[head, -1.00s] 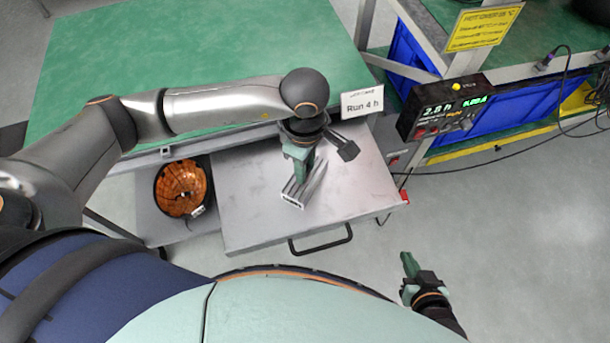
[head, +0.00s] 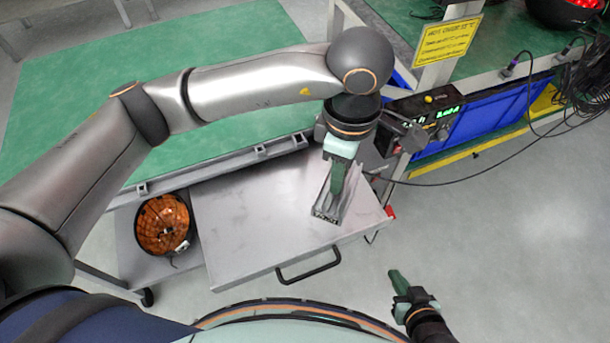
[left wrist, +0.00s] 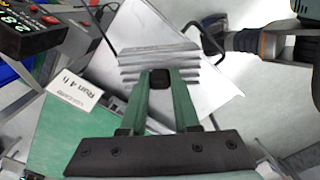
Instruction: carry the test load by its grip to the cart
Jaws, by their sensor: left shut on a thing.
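The test load (head: 325,213) is a grey finned metal block. It also shows in the left wrist view (left wrist: 160,57), with its dark grip (left wrist: 160,86) between the green fingers. My left gripper (head: 336,188) is shut on that grip, fingers pointing down. The load is over the right part of the cart's grey metal top (head: 240,225); I cannot tell whether it touches it. My right gripper (head: 396,282) is low at the right, over the floor and away from the cart; its finger gap is not clear.
The cart has a black handle (head: 308,268) in front. A round bowl with an orange interior (head: 162,224) sits left of the top. A green-topped bench (head: 230,60) stands behind. A display box (head: 425,112) and cables are at the right. A "Run 4 h" card (left wrist: 75,92) shows in the wrist view.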

